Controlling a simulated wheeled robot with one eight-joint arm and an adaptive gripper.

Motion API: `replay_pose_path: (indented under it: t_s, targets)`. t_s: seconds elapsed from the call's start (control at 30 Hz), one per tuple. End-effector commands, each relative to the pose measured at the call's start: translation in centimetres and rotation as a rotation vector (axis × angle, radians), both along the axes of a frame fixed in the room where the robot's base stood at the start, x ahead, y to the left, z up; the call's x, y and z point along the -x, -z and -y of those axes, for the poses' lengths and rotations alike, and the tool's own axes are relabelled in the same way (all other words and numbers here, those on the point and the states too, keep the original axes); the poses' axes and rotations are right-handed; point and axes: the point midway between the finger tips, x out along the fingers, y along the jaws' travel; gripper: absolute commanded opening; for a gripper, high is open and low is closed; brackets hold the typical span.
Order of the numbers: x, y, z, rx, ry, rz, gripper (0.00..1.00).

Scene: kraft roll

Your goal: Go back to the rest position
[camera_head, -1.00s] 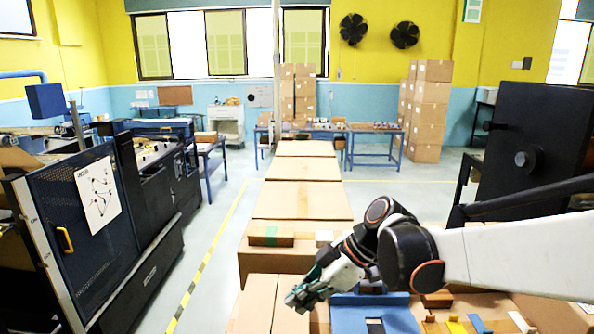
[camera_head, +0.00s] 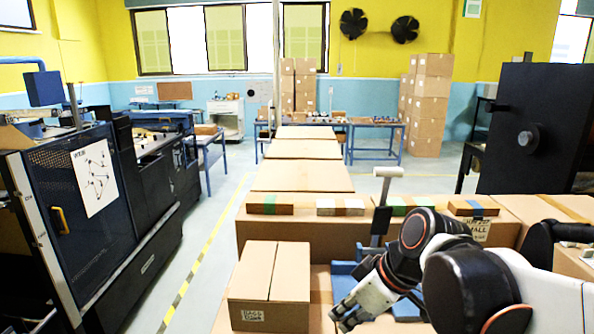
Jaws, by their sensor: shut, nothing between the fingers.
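My gripper (camera_head: 346,313) is low in the head view, right of centre, at the end of my arm, which comes in from the lower right. Its fingers are together with nothing between them. It is beside the right side of a closed cardboard box (camera_head: 270,285), apart from it as far as I can tell. Blue parts (camera_head: 343,276) show behind the gripper and are partly hidden by my arm.
A row of cardboard boxes (camera_head: 302,176) runs toward the back. Small kraft pieces with coloured bands (camera_head: 271,205) lie on a long carton (camera_head: 290,233). A dark machine (camera_head: 75,215) stands left, a black panel (camera_head: 532,125) right. The floor left of the boxes is clear.

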Motion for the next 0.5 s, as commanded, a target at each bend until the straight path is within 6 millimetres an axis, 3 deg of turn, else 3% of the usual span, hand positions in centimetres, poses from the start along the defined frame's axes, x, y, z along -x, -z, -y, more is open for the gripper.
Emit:
replay_pose_path:
  t_s: [0.03, 0.5]
  targets:
    - [1.0, 2.7, 1.0, 0.013, 0.074, 0.000, 0.00]
    - [7.4, 14.7, 9.4, 0.019, 0.732, 0.094, 0.00]
